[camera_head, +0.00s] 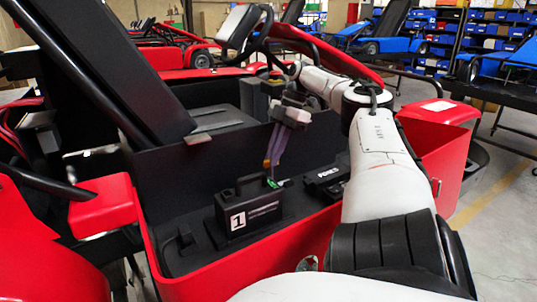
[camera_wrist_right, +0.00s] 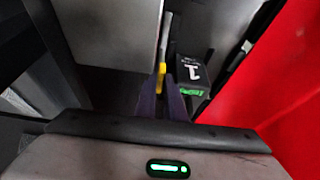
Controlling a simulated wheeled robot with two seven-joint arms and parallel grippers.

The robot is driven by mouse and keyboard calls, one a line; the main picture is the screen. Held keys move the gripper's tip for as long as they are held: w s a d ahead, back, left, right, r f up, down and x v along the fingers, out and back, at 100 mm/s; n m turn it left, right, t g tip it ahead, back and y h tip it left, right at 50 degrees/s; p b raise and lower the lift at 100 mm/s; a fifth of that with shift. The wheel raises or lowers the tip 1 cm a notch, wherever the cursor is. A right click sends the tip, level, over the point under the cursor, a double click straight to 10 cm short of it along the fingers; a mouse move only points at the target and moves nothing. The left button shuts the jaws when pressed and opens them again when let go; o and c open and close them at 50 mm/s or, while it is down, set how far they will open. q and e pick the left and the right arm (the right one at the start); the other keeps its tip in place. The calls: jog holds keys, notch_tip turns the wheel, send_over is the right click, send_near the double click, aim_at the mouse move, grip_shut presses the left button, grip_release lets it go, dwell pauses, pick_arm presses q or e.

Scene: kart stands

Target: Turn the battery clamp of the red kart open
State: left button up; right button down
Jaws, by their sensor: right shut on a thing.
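The red kart (camera_head: 300,250) fills the front of the head view, with a black tub inside its red side wall. In the wrist view a narrow yellow piece, seemingly the battery clamp's lever (camera_wrist_right: 162,72), sits at the fingertips (camera_wrist_right: 162,90). The fingers hide much of the clamp. A small green part shows by the fingertips. My left gripper is out of view.
A black labelled box (camera_head: 328,175) lies in the tub just right of the gripper. The kart's black seat (camera_head: 95,70) and steering wheel (camera_head: 250,28) rise close by. Blue karts and shelves stand behind. The floor at the right (camera_head: 495,210) is clear.

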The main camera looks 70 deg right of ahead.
jog(key=c, duration=1.8)
grip_release()
jog(key=shift+c, duration=0.2)
jog(key=shift+s+d+r, duration=0.1)
jog(key=shift+d+r, duration=0.05)
jog(key=shift+r, duration=0.1)
jog(key=p+v, duration=0.4)
jog(key=v, duration=0.3)
